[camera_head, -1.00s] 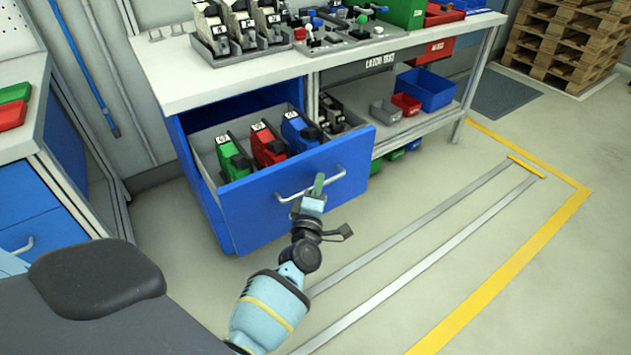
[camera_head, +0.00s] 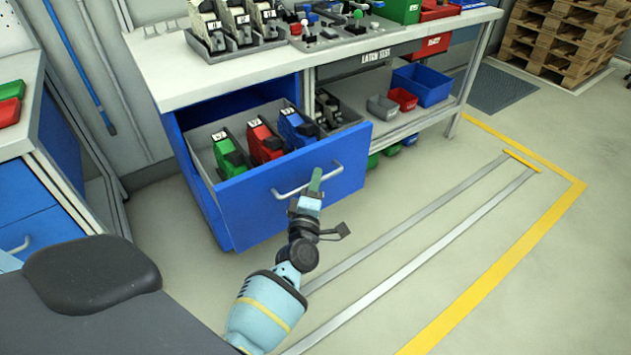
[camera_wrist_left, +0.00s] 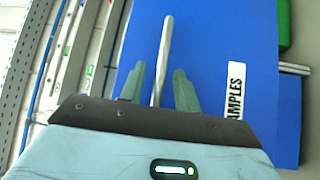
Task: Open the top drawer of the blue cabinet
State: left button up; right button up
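The blue cabinet (camera_head: 200,190) stands under the left end of the workbench. Its top drawer (camera_head: 240,203) is pulled well out, showing a grey inside with green, red and blue units. The drawer's bar handle (camera_head: 284,194) is on its blue front; it also shows in the left wrist view (camera_wrist_left: 166,40). My left gripper (camera_head: 315,180) is at the handle's right part. In the left wrist view its fingers (camera_wrist_left: 159,85) stand apart on either side of the bar, with narrow gaps visible. My right gripper is not in view.
The workbench top (camera_head: 165,75) above the drawer carries several devices. A lower shelf to the right holds a blue bin (camera_head: 425,85) and small bins. Another blue drawer unit (camera_head: 30,205) stands at the left. The floor right of the drawer is clear, with metal rails and a yellow line.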

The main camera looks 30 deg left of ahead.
pick_arm(q)
jog(key=v, duration=0.7)
dwell(0.3)
